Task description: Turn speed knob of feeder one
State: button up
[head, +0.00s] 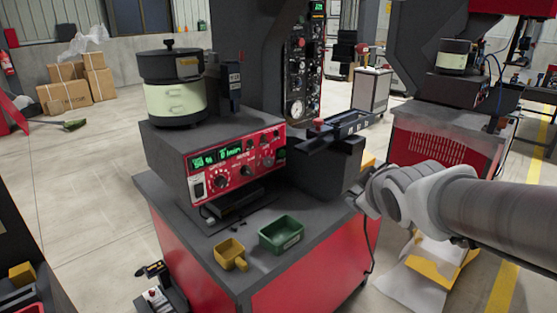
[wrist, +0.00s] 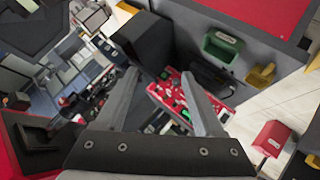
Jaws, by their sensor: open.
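Feeder one appears to be the near bowl feeder, with a dark-lidded bowl (head: 175,100) on a grey control box. Its red control panel (head: 205,163) has green displays and several dark knobs, including a large dial knob (head: 221,181) at the left and another knob (head: 247,171) near the middle. I cannot read which is the speed knob. My gripper (head: 356,198) is right of the panel, apart from it. In the wrist view my gripper (wrist: 158,80) is open and empty, with the red panel (wrist: 165,88) seen beyond and between the fingers, partly hidden by the right finger.
A green tray (head: 281,234) and a yellow scoop (head: 230,254) lie on the bench in front of the panel. A dark block and linear track (head: 340,124) stand between the panel and my arm. A second feeder (head: 455,57) stands at the back right.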

jog(key=w+a+f+n+t+y+b, duration=0.2)
jog(key=w+a+f+n+b, duration=0.15)
jog(key=w, duration=0.25)
jog(key=n+g+y+b, duration=0.1)
jog(key=n+y+b, duration=0.6)
jog(key=n+y, duration=0.55)
send_near(224, 184)
jog(key=w+a, duration=0.1)
jog(key=a, duration=0.1)
jog(key=w+a+r+n+h+b, duration=0.1)
jog(key=w+a, duration=0.1)
jog(key=w+a+n, duration=0.1)
jog(key=w+a, duration=0.1)
jog(key=shift+w+a+r+g+b, duration=0.15)
jog(key=shift+w+a+g+b, duration=0.05)
jog(key=shift+a+g+b, duration=0.1)
jog(key=shift+d, duration=0.1)
grip_shut()
